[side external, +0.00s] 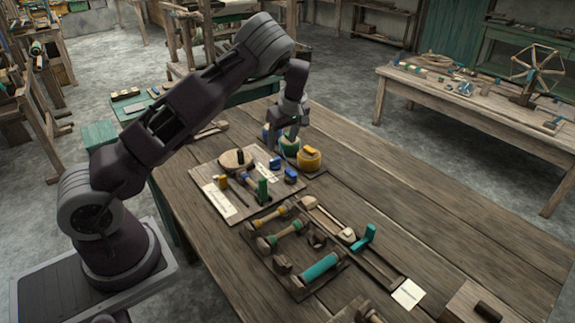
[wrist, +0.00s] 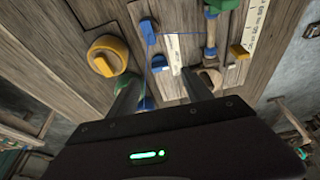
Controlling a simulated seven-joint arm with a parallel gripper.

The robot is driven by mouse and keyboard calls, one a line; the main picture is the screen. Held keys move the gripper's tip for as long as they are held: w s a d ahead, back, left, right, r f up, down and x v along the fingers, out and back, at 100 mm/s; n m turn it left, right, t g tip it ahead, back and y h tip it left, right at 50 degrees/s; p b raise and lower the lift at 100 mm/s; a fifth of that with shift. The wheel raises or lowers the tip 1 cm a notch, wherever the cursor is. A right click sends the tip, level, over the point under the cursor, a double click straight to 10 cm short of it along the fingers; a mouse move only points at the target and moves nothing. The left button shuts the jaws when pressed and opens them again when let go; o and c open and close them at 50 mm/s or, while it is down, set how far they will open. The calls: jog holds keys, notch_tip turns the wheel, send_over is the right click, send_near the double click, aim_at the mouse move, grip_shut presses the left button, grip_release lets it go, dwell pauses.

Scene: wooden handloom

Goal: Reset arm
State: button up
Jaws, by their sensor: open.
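My gripper (side external: 283,138) hangs from the bent arm above the far part of the wooden table, beside the yellow round pot (side external: 308,159) and over a green one (side external: 289,146). In the wrist view the two fingers of my gripper (wrist: 162,82) are apart with nothing held between them. The yellow pot (wrist: 107,56) shows to the left of the fingers there. Whether the fingertips touch anything below cannot be told. A blue piece is partly hidden behind the gripper.
A board (side external: 203,172) holds a round wooden lid, blue, yellow and green pieces and a paper strip. A tray (side external: 275,274) holds spindles and a teal roll. A wooden shuttle-like frame (side external: 378,267) lies beside it. The table's right side (side external: 440,215) is largely clear.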

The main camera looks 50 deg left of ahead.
jog(key=s+d+r+m+t+h, duration=0.2)
jog(key=s+d+r+m, duration=0.3)
jog(key=d+r, duration=0.4)
jog(key=s+d+r+m+t+h, duration=0.1)
jog(key=s+d+r+m+h, duration=0.15)
jog(key=s+d+r, duration=0.7)
jog(key=s+d+r+m+t, duration=0.1)
jog(key=s+d+r+m, duration=0.1)
jog(key=s+m, duration=0.3)
jog(key=s+d+r+m+t, duration=0.1)
jog(key=s+m, duration=0.4)
jog(key=s, duration=0.9)
jog(key=d+r+y, duration=0.1)
jog(key=d, duration=0.1)
jog(key=shift+d, duration=0.35)
